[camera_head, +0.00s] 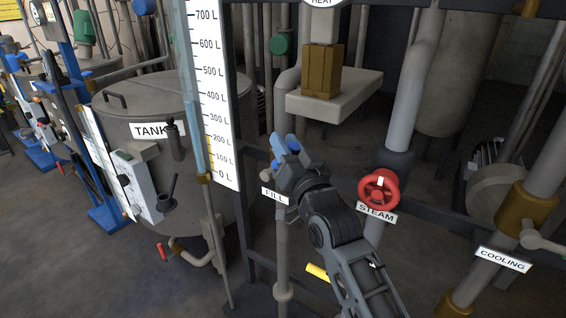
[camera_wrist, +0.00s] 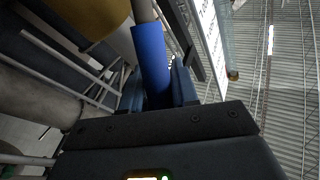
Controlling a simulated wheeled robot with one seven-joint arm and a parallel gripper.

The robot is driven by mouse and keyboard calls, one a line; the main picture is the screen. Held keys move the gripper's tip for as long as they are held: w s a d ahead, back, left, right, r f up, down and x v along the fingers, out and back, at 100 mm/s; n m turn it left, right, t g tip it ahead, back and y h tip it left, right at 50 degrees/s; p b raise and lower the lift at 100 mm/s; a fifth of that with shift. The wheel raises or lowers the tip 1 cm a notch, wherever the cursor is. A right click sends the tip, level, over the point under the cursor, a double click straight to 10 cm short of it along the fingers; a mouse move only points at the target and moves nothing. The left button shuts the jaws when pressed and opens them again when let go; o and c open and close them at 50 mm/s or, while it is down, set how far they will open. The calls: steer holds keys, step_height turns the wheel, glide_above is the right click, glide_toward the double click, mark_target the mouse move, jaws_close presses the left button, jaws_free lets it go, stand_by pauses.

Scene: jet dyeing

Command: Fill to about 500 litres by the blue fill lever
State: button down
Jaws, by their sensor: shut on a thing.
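The blue fill lever (camera_wrist: 151,62) stands between my two fingers in the wrist view. My gripper (camera_head: 284,150) is shut on it, just above the white FILL label (camera_head: 274,195). In the head view my fingers hide most of the lever, so its angle is hard to tell. The level gauge (camera_head: 222,110) is a tall white scale, marked from 0 L up to 700 L in view. A glass tube (camera_head: 192,80) runs along its left side. A yellow band shows beside the scale from about 0 to 200 L.
The red STEAM handwheel (camera_head: 379,189) is close to the right of my forearm. The COOLING label (camera_head: 502,260) and its pale lever are at the lower right. The grey tank (camera_head: 150,100) stands behind the gauge. Open floor shows at the lower left.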

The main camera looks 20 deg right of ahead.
steer(key=shift+s+d+f+m+t+h+b, duration=0.3)
steer(key=shift+s+f+m+t+h+b, duration=0.4)
steer(key=shift+b, duration=0.45)
steer(key=shift+s+d+f+m+t+h+b, duration=0.3)
steer(key=shift+m+t+h+b, duration=0.2)
steer(key=shift+m+b, duration=0.55)
steer(key=shift+s+d+f+m+t+h+b, duration=0.3)
steer(key=shift+s+f+m+t+h+b, duration=0.3)
steer(key=shift+b, duration=0.7)
steer(key=shift+w+r, duration=0.1)
steer(key=shift+w, duration=0.05)
steer(key=c, duration=1.2)
jaws_free()
steer(key=shift+b+v, duration=0.4)
steer(key=shift+v, duration=3.5)
